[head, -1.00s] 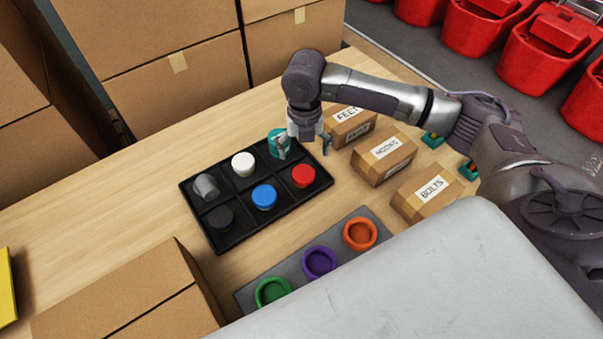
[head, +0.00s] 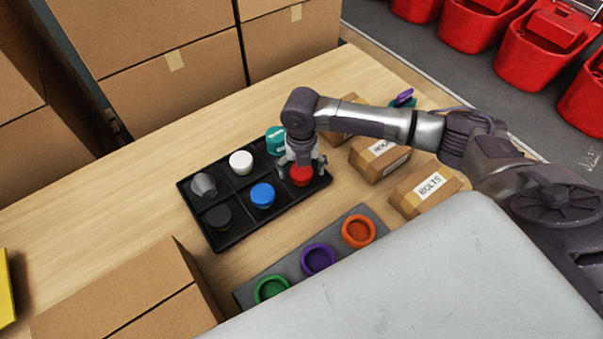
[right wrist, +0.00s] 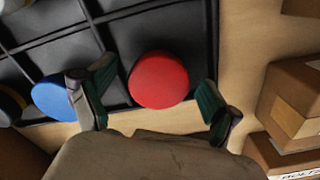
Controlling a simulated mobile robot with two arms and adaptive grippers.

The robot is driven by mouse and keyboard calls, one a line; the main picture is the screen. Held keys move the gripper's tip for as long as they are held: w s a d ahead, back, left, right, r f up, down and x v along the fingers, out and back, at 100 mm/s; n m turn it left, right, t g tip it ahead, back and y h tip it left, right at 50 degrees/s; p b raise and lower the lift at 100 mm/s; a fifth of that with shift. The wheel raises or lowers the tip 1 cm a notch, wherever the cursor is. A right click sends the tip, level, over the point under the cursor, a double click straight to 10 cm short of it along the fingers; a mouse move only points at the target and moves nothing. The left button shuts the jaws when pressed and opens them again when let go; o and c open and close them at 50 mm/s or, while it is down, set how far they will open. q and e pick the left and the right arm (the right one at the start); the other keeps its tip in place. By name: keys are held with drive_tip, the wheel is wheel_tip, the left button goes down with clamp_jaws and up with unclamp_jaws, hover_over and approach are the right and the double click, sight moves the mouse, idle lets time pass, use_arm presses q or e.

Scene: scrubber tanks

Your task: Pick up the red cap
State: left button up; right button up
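The red cap (head: 301,175) sits in the right front compartment of the black divided tray (head: 232,241). In the right wrist view the red cap (right wrist: 158,80) lies between and a little beyond the fingers. My right gripper (head: 301,168) is over the red cap with its fingers spread to either side. In the right wrist view the right gripper (right wrist: 160,108) is open, with a gap between each finger and the cap. My left gripper is not in view.
The tray also holds blue (head: 262,196), white (head: 241,162), teal (head: 275,140), grey (head: 203,185) and black (head: 217,217) caps. Labelled cardboard boxes (head: 424,190) stand right of the tray. A grey plate (head: 286,262) with coloured rings lies in front.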

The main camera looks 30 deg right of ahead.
drive_tip(key=c, duration=0.9)
